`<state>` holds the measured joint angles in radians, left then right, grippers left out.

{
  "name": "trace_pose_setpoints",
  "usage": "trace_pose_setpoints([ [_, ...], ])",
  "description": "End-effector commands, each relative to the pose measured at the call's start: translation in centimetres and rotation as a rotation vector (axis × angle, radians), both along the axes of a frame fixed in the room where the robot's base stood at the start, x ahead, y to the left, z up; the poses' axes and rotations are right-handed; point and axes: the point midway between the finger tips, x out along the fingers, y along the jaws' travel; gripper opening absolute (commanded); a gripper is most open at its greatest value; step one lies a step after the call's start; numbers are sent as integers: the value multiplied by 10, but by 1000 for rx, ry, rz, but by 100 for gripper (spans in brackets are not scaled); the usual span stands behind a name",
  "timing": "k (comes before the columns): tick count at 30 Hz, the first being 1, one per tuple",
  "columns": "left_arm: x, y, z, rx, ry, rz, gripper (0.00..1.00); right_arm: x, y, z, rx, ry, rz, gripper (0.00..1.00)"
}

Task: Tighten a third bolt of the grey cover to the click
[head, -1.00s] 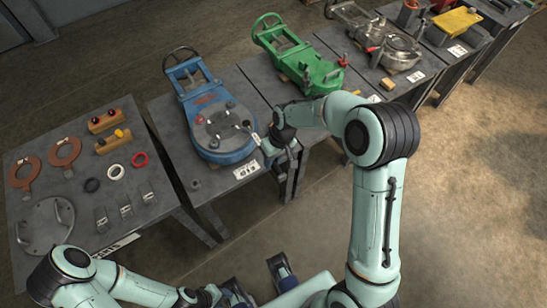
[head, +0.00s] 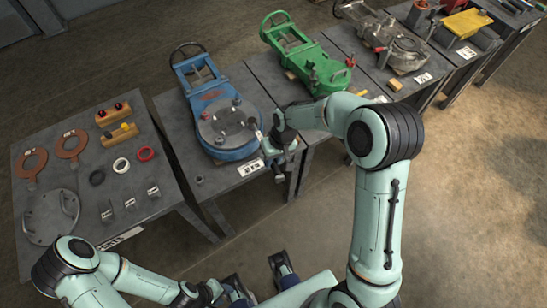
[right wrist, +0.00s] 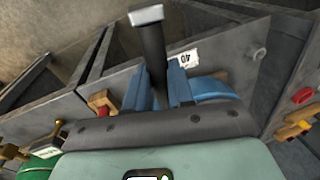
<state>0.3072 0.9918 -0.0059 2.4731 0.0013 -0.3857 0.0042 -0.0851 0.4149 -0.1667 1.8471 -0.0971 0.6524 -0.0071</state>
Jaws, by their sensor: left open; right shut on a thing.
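The grey round cover (head: 229,126) lies on the blue housing (head: 191,75) on the second table. Small bolts stand around its rim; two at its far side carry red marks. My right gripper (head: 270,150) is at the cover's near right edge. It is shut on a dark bar-like tool, which shows in the right wrist view as a black shaft (right wrist: 152,55) with a silver end, between blue fingers. In the head view the tool's far end is near the right rim bolt; I cannot tell whether it touches. My left gripper (head: 237,288) is open and empty, low at the bottom edge, partly hidden.
The left table (head: 85,165) holds copper rings, a grey plate, small rings, wooden blocks and metal clips. A green housing (head: 308,62) stands to the right of the blue one, with a metal housing (head: 395,50) beyond. The floor at right is clear.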

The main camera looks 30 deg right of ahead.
Motion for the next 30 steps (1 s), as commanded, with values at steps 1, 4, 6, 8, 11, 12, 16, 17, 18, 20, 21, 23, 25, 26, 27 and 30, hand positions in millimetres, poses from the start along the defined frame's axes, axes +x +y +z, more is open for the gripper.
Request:
trace_pose_setpoints([
  [1,0,0,1,0,0,0,43,1,2,1,0,-3,-8,0],
  [4,0,0,1,0,0,0,43,1,5,1,0,-3,-25,0],
  [6,0,0,1,0,0,0,43,1,7,1,0,-3,-37,0],
  [8,0,0,2,0,-1,0,43,1,9,1,0,-3,-48,0],
  [11,1,0,2,0,-1,0,43,2,12,1,0,-4,-65,0],
  [12,1,0,2,0,-1,0,43,2,13,1,1,-4,-70,0],
  [16,1,0,3,0,-1,0,43,2,15,1,1,-3,-82,0],
  [17,1,0,3,0,-1,0,43,2,15,1,1,-3,-83,0],
  [18,1,0,3,0,-1,0,43,2,15,1,1,-3,-84,0],
  [20,1,0,3,0,-1,0,43,2,15,1,1,-3,-84,0],
  [21,1,0,3,0,-1,0,43,2,15,1,1,-3,-84,0],
  [23,1,0,3,0,-1,0,43,2,15,1,1,-3,-84,0],
  [25,1,0,3,0,-1,0,43,2,15,1,1,-3,-84,0],
  [26,1,0,3,0,-1,0,43,2,15,1,1,-3,-84,0],
  [27,1,0,3,0,-1,0,43,2,16,1,1,-3,-86,0],
  [30,1,0,3,0,-1,0,43,2,18,1,1,-2,-98,0],
])
